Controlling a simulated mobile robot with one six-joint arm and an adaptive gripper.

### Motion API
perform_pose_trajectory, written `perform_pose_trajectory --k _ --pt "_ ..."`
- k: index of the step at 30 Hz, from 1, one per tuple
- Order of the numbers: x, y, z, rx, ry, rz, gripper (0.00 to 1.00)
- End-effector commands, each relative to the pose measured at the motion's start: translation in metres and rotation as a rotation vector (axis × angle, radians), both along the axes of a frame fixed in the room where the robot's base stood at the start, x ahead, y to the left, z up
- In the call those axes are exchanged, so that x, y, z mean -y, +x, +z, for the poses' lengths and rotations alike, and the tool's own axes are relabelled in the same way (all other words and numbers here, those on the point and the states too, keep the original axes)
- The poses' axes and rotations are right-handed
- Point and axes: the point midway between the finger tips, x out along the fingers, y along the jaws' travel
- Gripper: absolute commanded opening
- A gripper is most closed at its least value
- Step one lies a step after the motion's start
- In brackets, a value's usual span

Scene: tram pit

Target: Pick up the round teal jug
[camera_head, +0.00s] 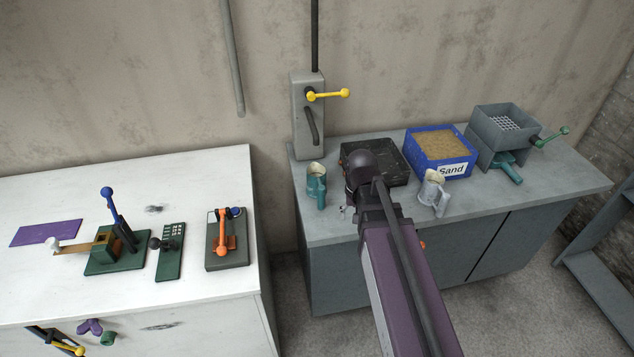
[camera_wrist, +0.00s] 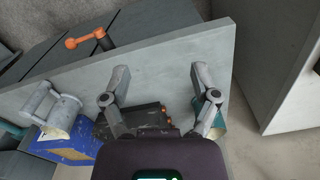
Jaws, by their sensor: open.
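The round teal jug (camera_head: 316,183) stands upright at the left end of the grey cabinet top. In the wrist view the teal jug (camera_wrist: 219,123) shows only partly, behind the right-hand finger. My gripper (camera_wrist: 160,85) is open and empty, its two fingers spread above the front edge of the cabinet top. The jug lies toward the right finger, not centred between the fingers. I cannot tell whether they touch. In the head view my purple arm hides most of the gripper.
A black tray (camera_head: 362,160) stands right of the jug, partly behind my arm. A grey-white jug (camera_head: 433,195), a blue sand box (camera_head: 421,166) and a grey sifter (camera_head: 493,143) stand farther right. A grey lever box (camera_head: 307,130) rises behind. A white cabinet (camera_head: 190,170) stands left, across a gap.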

Motion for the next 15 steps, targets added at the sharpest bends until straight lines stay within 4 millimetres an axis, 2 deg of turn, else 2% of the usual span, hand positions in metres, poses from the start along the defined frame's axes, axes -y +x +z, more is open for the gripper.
perform_pose_trajectory --k 1,6,12,15 --pt "-0.006 0.026 0.008 0.0 0.0 -0.027 0.78" --pt "-0.027 0.086 0.023 0.0 0.0 -0.145 0.78" --pt "-0.054 0.147 0.038 0.0 0.001 -0.275 0.78" --pt "-0.065 0.168 0.042 0.0 0.001 -0.324 0.78"
